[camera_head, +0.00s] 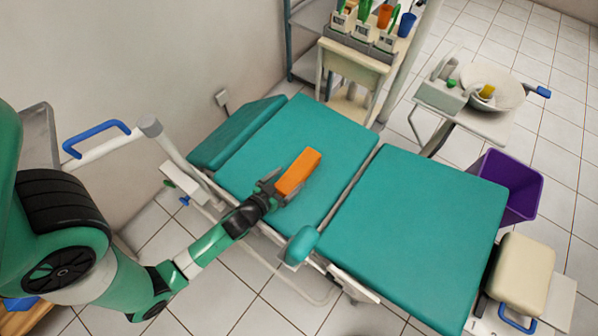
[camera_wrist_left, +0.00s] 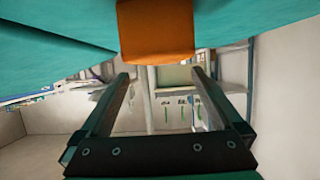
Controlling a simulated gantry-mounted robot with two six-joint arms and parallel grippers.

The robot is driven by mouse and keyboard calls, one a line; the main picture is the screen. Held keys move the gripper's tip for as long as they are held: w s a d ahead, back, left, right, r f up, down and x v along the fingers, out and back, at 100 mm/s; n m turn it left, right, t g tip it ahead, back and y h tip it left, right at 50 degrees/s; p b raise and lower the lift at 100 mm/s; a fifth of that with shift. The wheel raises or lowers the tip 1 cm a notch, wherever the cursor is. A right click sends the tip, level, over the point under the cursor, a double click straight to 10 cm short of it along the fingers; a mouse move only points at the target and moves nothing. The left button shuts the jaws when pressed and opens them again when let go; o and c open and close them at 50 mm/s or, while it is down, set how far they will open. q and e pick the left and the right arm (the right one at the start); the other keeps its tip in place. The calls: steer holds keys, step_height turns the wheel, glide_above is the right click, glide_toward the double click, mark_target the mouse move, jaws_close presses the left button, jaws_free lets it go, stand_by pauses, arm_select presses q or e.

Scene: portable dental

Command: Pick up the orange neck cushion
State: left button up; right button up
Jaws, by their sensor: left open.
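The orange neck cushion (camera_head: 298,171) is a block lying on the teal padded chair (camera_head: 330,135), on its upper section. My left gripper (camera_head: 275,185) is at the cushion's lower-left end, low over the padding, with its jaws open. In the left wrist view the cushion (camera_wrist_left: 157,32) is at the top centre against the teal padding. The two fingers of the left gripper (camera_wrist_left: 160,77) are apart there with nothing seen between them. Whether the fingers touch the cushion cannot be told. My right gripper is not in view.
A small teal armrest pad (camera_head: 301,245) stands at the chair's near edge. A white rail with a blue handle (camera_head: 95,138) is at the left. A purple bin (camera_head: 508,187), a basin (camera_head: 500,92) and a cart with cups (camera_head: 355,62) stand beyond the chair. The chair's lower section is clear.

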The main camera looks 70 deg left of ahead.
mark_target(297, 171)
arm_select(q)
steer(key=shift+a+f, duration=0.15)
steer(key=shift+f, duration=0.05)
steer(key=x, duration=0.5)
steer(key=shift+r+b, duration=0.15)
steer(key=shift+b, duration=0.25)
steer(key=shift+c, duration=0.7)
steer(key=c, duration=1.1)
step_height(297, 171, up, 10)
steer(key=p, duration=0.7)
